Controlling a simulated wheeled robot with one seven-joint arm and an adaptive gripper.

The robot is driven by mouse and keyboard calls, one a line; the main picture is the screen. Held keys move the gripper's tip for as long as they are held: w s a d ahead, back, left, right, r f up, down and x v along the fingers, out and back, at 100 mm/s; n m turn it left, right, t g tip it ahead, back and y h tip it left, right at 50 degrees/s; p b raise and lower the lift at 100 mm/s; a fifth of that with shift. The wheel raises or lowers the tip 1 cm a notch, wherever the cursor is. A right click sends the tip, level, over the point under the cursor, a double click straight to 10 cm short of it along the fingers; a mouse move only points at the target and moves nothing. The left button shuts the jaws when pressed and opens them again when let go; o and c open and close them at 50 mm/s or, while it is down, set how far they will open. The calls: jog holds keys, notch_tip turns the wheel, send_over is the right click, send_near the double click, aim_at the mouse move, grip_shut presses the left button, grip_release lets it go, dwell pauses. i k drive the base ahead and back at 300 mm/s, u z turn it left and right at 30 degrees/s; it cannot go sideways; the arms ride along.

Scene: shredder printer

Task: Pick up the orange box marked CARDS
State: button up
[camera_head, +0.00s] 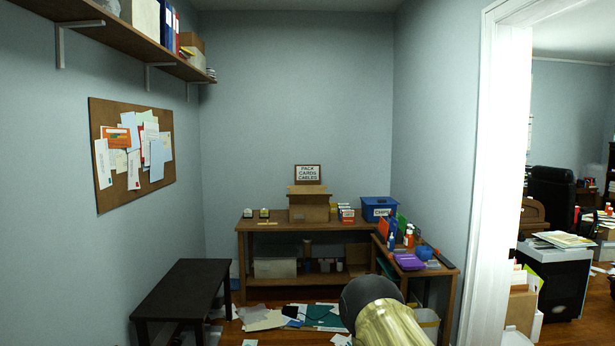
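A small group of orange, red and white boxes (346,213) stands on the wooden workbench (270,227) at the back, just right of an open cardboard box (309,211). Their lettering is too small to read, so I cannot tell whether one is the orange box marked CARDS. A framed sign (307,174) above the cardboard box has the word CARDS among its lines. A gold and dark part of my arm shows at the bottom, in front of the bench. My gripper's fingers are not visible.
A blue bin (378,208) with a white label stands at the bench's right end. A lower side table (440,268) holds a purple item (409,261) and bottles. A black low table (181,291) stands left. Papers (262,319) litter the floor. A doorway opens right.

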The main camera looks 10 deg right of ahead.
aim_at(347, 217)
jog(key=z, duration=0.2)
jog(key=i, duration=2)
jog(key=z, duration=0.5)
jog(key=i, duration=3.05)
jog(key=z, duration=0.15)
